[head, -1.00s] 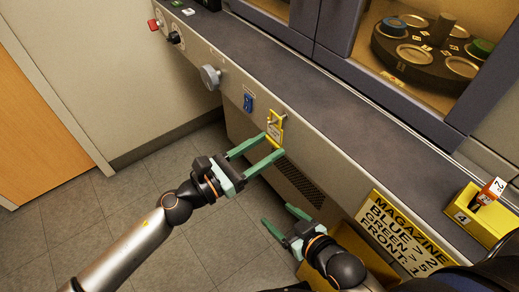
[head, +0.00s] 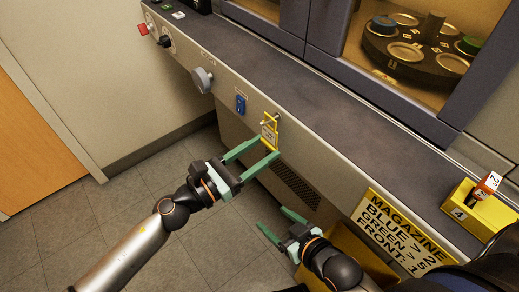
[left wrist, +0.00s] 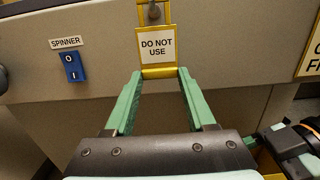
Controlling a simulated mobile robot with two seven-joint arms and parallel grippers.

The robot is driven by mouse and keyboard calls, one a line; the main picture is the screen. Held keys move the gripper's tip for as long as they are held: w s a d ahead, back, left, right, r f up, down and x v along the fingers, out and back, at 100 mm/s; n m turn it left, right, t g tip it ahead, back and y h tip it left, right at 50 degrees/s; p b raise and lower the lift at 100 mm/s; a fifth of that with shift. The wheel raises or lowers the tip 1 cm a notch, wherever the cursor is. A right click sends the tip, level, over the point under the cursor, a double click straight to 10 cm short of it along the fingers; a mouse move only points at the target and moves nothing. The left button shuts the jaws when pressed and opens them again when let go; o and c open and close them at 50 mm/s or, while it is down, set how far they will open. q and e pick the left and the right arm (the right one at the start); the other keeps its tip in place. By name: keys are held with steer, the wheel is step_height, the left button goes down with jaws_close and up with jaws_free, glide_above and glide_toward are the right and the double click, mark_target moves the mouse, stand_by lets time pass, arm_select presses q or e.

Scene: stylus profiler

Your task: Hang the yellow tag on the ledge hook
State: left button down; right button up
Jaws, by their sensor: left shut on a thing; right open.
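The yellow tag (head: 269,134) has a white "DO NOT USE" label and an open frame at its top. It also shows upright in the left wrist view (left wrist: 157,47). My left gripper (head: 267,148) is shut on its lower end, one green finger on each side. The grey ledge hook (left wrist: 153,12) appears within the tag's top opening in the left wrist view. Whether the tag's weight rests on the hook I cannot tell. My right gripper (head: 274,220) is open and empty, lower down, near the machine's lower front.
A blue spinner switch (head: 240,104) and a grey knob (head: 202,80) are on the front panel left of the tag. A magazine sign (head: 400,232) is to the right. A yellow block (head: 480,213) stands on the ledge. The grey ledge top (head: 330,100) is mostly clear.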

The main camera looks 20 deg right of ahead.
arm_select(q)
steer(key=shift+c, duration=0.8)
jaws_free()
steer(key=shift+f, duration=0.1)
steer(key=shift+c, duration=0.4)
steer(key=b+v, duration=0.1)
steer(key=v, duration=0.7)
steer(key=shift+a, duration=0.1)
steer(key=b+v, duration=0.2)
steer(key=v, duration=1)
steer(key=shift+a+b, duration=0.15)
steer(key=shift+b, duration=0.15)
